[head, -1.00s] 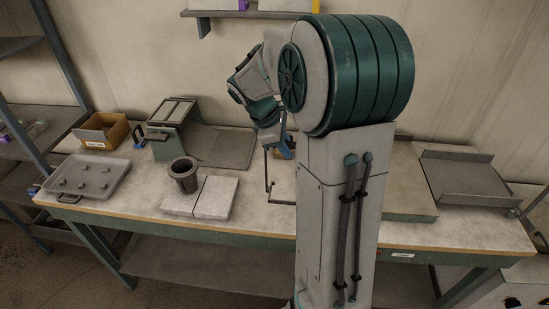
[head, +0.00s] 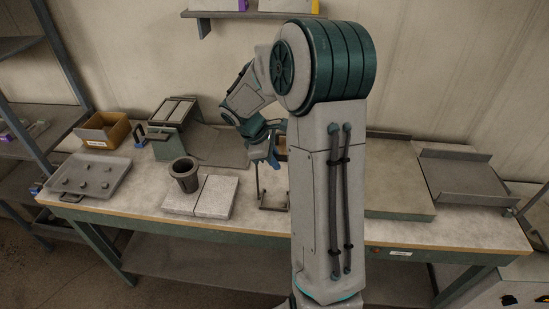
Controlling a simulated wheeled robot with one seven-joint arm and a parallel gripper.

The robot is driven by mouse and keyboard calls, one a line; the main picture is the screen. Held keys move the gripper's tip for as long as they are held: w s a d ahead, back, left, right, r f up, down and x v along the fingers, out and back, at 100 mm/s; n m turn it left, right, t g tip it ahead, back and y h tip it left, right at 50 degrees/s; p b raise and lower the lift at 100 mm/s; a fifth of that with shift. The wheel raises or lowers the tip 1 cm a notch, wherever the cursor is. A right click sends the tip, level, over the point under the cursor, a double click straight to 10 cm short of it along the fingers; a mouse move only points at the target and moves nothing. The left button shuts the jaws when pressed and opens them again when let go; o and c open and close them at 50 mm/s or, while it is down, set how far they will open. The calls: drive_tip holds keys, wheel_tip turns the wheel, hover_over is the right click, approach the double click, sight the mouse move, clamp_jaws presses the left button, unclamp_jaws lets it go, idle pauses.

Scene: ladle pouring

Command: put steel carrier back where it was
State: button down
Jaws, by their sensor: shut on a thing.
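The steel carrier (head: 274,208) is a thin dark frame with upright rods and a small base. It hangs upright below my gripper (head: 270,157), just right of the pale stone slabs. My gripper has blue fingers and is shut on the top of the carrier. My arm hides the carrier's right side. I cannot tell whether its base touches the table.
A dark crucible-like cup (head: 184,176) stands on the pale slabs (head: 215,200). A grey tray with knobs (head: 88,178), a cardboard box (head: 103,130) and a grey rack (head: 172,115) stand left. A flat slab (head: 398,195) and a metal tray (head: 465,180) lie right.

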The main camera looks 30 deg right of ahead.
drive_tip(key=c, duration=1.4)
unclamp_jaws()
drive_tip(key=shift+o, duration=0.2)
drive_tip(key=shift+r, duration=0.2)
drive_tip(key=s+b+v, duration=0.1)
drive_tip(key=b+v, duration=0.1)
drive_tip(key=v, duration=0.9)
drive_tip(key=s+a+m+t+y, duration=0.2)
drive_tip(key=s+a+m, duration=0.2)
drive_tip(key=s, duration=0.6)
drive_tip(key=s+a+m+t+y, duration=0.2)
drive_tip(key=s+a+m, duration=0.3)
drive_tip(key=s, duration=0.5)
drive_tip(key=shift+a+f+m+t+y, duration=0.25)
drive_tip(key=shift+m+y, duration=0.25)
drive_tip(key=shift+m, duration=0.4)
drive_tip(key=shift+r, duration=0.1)
